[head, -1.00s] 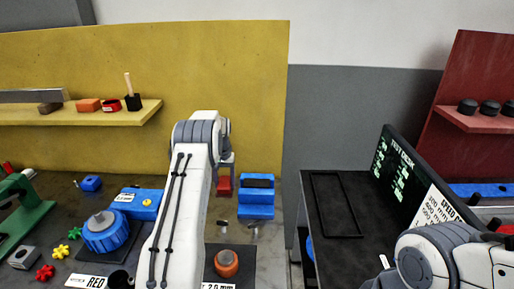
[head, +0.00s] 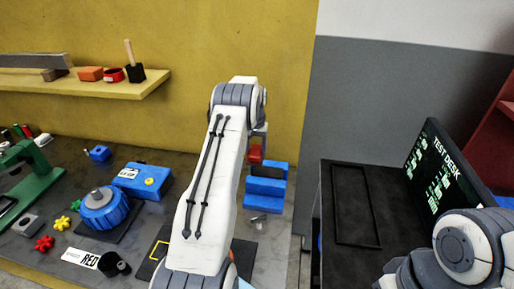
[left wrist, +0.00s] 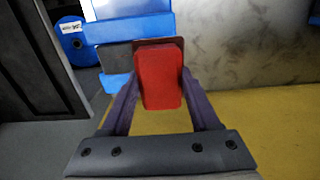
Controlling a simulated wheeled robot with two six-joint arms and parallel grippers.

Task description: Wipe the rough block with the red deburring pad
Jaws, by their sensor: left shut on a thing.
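The red deburring pad (head: 255,154) is held in my left gripper (head: 257,146), just above and behind the left part of a blue holder (head: 262,203). A dark block (head: 267,171) sits in the holder and looks like the rough block. In the left wrist view the pad (left wrist: 160,82) stands between the two fingers, and part of the dark block (left wrist: 115,58) shows at its left. Whether the pad touches the block cannot be told. My right gripper is out of the picture; only my right arm shows at the lower right.
A blue round fixture (head: 104,212) and a green machine (head: 30,180) stand on the left of the bench. A shelf (head: 100,92) with small items hangs on the yellow wall. A desk with a black tray frame (head: 356,205) is at the right, past a gap.

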